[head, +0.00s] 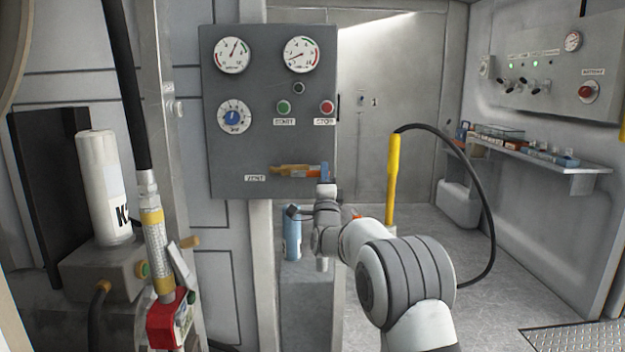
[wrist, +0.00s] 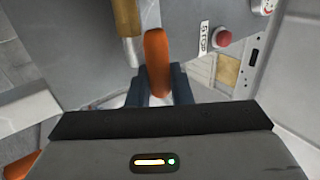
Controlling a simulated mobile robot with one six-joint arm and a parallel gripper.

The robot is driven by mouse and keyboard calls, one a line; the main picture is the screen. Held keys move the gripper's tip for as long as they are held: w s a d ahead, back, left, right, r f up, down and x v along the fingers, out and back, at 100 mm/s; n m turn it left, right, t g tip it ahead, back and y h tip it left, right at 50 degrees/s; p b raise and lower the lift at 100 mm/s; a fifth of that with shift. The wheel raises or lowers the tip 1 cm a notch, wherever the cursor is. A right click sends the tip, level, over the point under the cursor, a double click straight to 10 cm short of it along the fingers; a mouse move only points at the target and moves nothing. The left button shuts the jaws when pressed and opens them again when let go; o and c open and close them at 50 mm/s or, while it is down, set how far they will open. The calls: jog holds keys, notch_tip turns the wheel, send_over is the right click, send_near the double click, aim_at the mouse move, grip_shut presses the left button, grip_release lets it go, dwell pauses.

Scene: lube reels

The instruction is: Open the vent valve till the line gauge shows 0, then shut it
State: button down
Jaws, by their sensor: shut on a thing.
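The vent valve (head: 290,169) is a brass-yellow body low on the grey panel, right of a small label that seems to read VENT. Its orange lever (wrist: 157,60) extends from the brass part in the wrist view. My gripper (head: 325,172) is shut on the lever, with one dark blue finger on each side (wrist: 158,88). In the head view the lever points right, roughly level, partly hidden by the gripper. Two gauges top the panel. The left gauge (head: 232,54) has its needle up and slightly right; the right gauge's (head: 301,54) needle seems to point lower left. Their labels are too small to read.
A green START button (head: 284,107), a red STOP button (head: 327,107) and a blue knob (head: 234,118) sit above the valve. A blue bottle (head: 292,233) stands below the panel. A yellow-handled hose (head: 393,180) is right of my arm; open floor lies beyond.

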jog(key=shift+r, duration=0.15)
jog(key=c, duration=1.7)
grip_release()
jog(key=shift+w, duration=0.1)
jog(key=shift+c, duration=0.2)
jog(key=shift+o, duration=0.8)
jog(key=shift+w+a, duration=0.1)
jog(key=shift+a, duration=0.05)
jog(key=shift+o, duration=1.1)
jog(key=shift+f, duration=0.2)
jog(key=p+v, duration=0.1)
jog(key=v, duration=0.7)
jog(key=shift+r, duration=0.15)
